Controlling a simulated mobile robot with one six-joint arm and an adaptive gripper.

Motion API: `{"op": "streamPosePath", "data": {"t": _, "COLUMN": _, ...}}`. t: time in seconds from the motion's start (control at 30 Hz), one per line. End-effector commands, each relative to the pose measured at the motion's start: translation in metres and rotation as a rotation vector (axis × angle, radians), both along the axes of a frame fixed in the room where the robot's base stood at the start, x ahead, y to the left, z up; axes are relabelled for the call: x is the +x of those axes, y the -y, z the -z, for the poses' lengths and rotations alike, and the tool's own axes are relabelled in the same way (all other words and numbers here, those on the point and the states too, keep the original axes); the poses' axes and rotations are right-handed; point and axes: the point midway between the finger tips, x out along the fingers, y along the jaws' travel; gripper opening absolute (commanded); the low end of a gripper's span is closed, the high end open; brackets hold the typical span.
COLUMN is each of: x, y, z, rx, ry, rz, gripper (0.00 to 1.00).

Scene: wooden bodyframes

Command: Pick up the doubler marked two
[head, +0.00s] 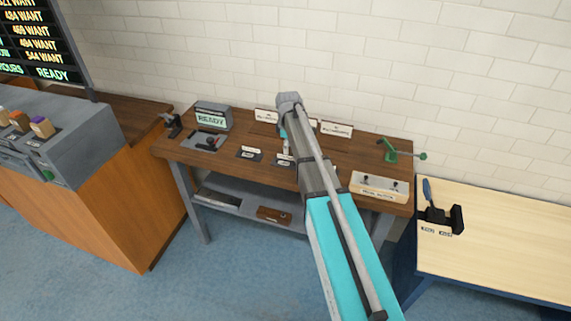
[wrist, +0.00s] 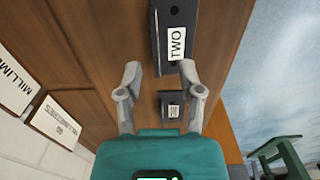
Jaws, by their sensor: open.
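The doubler marked two (wrist: 160,30) is a dark block with a white label reading TWO, at the top of the wrist view and cut off by the edge. My gripper (wrist: 160,67) is open and empty, its two fingers spread just below the block in that view. The block's lower end reaches up to the gap between the fingertips; I cannot tell the height between them. In the head view my gripper (head: 286,146) is over the middle of the brown bench, beside a dark labelled piece (head: 285,160), partly hidden by my arm.
A smaller dark labelled piece (wrist: 172,98) lies between my fingers in the wrist view, lower on the bench (wrist: 85,30). White signs (wrist: 55,121) stand near the wall. The head view shows a READY box (head: 212,117), a green tool (head: 392,153) and a switch panel (head: 379,188).

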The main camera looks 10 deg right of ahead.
Motion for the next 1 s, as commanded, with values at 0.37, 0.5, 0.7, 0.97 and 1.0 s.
{"op": "streamPosePath", "data": {"t": 0.37, "x": 0.001, "y": 0.0, "z": 0.003, "rx": 0.0, "ry": 0.0, "rz": 0.0, "gripper": 0.49}}
{"op": "streamPosePath", "data": {"t": 0.5, "x": 0.002, "y": 0.0, "z": 0.011, "rx": 0.0, "ry": 0.0, "rz": 0.0, "gripper": 0.49}}
{"op": "streamPosePath", "data": {"t": 0.7, "x": 0.006, "y": 0.0, "z": 0.026, "rx": 0.0, "ry": 0.0, "rz": 0.0, "gripper": 0.49}}
{"op": "streamPosePath", "data": {"t": 0.97, "x": 0.007, "y": -0.001, "z": 0.045, "rx": 0.0, "ry": 0.0, "rz": 0.0, "gripper": 0.49}}
{"op": "streamPosePath", "data": {"t": 1.0, "x": 0.007, "y": -0.001, "z": 0.047, "rx": 0.0, "ry": 0.0, "rz": 0.0, "gripper": 0.49}}
